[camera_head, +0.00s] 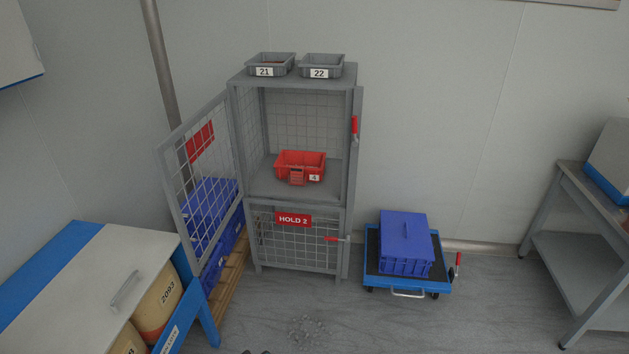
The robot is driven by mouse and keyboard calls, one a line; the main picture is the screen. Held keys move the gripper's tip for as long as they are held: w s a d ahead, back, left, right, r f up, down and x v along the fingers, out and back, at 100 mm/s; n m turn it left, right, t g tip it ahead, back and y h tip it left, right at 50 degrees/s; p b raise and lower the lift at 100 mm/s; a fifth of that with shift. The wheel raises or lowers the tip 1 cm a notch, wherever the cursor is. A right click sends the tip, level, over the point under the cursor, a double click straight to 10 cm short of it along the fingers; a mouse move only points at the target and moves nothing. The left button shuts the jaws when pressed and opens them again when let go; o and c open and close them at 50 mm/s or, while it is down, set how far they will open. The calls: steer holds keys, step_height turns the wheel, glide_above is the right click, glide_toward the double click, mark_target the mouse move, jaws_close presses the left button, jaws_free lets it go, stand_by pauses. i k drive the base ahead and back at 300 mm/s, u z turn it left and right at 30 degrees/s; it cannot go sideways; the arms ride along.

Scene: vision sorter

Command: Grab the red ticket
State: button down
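A small red ticket-like piece (297,176) hangs at the front of a red bin (318,163), left of the bin's white label "4". Its print is too small to read. The bin sits on the upper shelf (262,172) of a grey wire-mesh cabinet. The upper mesh door (178,190) stands open to the left, with a red sign (200,142) on it. My gripper is not recognisable in view; only small dark shapes show at the bottom edge, and I cannot tell what they are.
The lower door, marked "HOLD 2" (293,220), is closed. Grey bins 21 (265,71) and 22 (320,72) stand on top. A blue trolley (377,283) with a blue crate (404,262) stands right. A counter (70,285) fills the lower left. The floor in front is open.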

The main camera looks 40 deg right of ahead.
mark_target(295, 170)
steer(key=u, duration=1.05)
steer(key=k, duration=0.1)
steer(key=z, duration=2.25)
steer(key=k, duration=0.9)
steer(key=u, duration=0.15)
steer(key=i, duration=0.7)
steer(key=z, duration=0.05)
